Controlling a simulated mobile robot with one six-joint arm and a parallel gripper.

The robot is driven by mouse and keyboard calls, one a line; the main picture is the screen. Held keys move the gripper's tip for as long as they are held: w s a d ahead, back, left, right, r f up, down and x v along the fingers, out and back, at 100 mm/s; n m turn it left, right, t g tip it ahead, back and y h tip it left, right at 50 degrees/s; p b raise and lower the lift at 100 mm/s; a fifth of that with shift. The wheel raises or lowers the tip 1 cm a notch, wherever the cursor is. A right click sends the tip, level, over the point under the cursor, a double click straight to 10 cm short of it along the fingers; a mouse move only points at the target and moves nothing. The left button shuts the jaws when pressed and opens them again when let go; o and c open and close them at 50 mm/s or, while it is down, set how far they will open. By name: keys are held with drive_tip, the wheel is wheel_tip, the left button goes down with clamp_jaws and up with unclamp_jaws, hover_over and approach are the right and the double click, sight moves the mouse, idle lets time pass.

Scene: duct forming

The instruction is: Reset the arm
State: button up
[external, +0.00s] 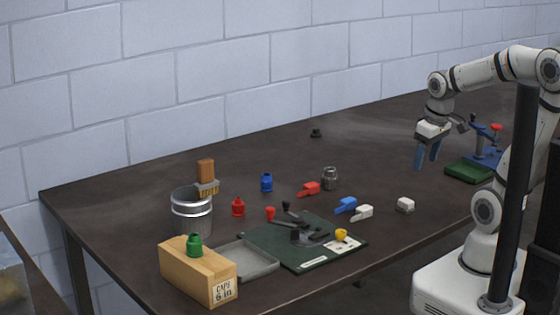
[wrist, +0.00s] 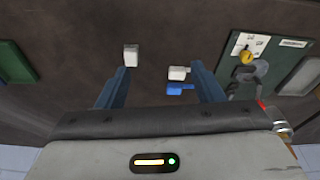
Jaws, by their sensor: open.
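My gripper (external: 428,156) hangs from the raised arm over the right part of the dark table, with its blue fingers pointing down. It is open and empty. In the wrist view the two fingers of my gripper (wrist: 160,84) stand well apart, with bare table, a white block (wrist: 131,55) and small white and blue pieces showing between or near them. The arm is bent at the elbow, and nothing touches the fingers.
A green tray (external: 468,172) and blue stand (external: 487,155) are right of my gripper. A dark green fixture board (external: 270,246), grey tray (external: 248,262), metal can (external: 192,213) and wooden box (external: 198,268) stand left. Red (external: 310,189), blue (external: 346,205) and white (external: 363,212) pieces lie mid-table. The back is mostly clear.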

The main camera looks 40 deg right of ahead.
drive_tip(key=shift+s+a+m, duration=0.25)
drive_tip(key=shift+s+m, duration=0.25)
drive_tip(key=shift+m, duration=0.3)
idle(0.9)
